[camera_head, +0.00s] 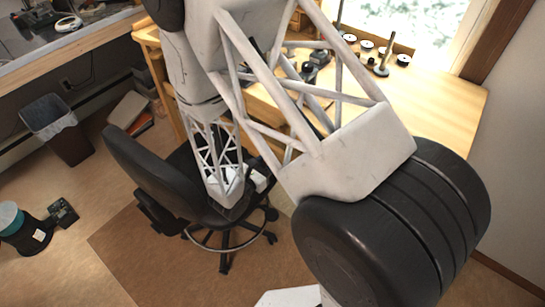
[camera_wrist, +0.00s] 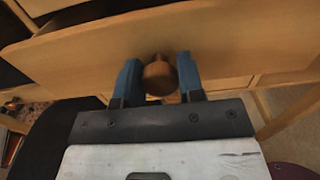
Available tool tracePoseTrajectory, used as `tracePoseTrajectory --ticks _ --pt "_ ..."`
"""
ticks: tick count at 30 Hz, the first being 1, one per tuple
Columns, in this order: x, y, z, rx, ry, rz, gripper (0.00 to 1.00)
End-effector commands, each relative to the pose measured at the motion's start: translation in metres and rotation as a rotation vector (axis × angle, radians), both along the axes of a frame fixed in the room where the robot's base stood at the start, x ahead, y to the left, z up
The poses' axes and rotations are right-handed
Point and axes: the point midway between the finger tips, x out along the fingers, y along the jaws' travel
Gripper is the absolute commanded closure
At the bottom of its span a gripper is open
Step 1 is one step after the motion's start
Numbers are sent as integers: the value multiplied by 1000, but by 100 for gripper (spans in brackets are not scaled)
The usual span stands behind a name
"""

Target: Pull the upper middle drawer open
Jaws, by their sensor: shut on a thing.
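My gripper (camera_wrist: 159,64) shows in the wrist view with its two blue fingers on either side of a round brown wooden knob (camera_wrist: 160,79). It is shut on the knob. The knob sits on a wide, light wooden drawer front (camera_wrist: 85,56) that crosses the wrist view. A dark gap and wooden edges show above the front at the upper left. How far the drawer stands out is hard to tell. In the head view, the desk (camera_head: 440,99) stands behind my arm, and its drawers and the fingers are hidden.
A black office chair (camera_head: 150,170) stands close to my wrist in the head view. Several small metal parts (camera_head: 383,63) stand on the desk top. A waste bin (camera_head: 57,130) is at the left. Brown floor mat (camera_head: 130,260) lies in front, clear at the lower left.

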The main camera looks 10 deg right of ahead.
Motion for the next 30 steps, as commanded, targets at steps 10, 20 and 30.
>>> tracePoseTrajectory --ticks 10,20,30 --pt "-9 10 0 1 -1 1 100" --pt "-9 10 0 1 -1 1 41" --pt "-9 9 1 0 0 0 39"
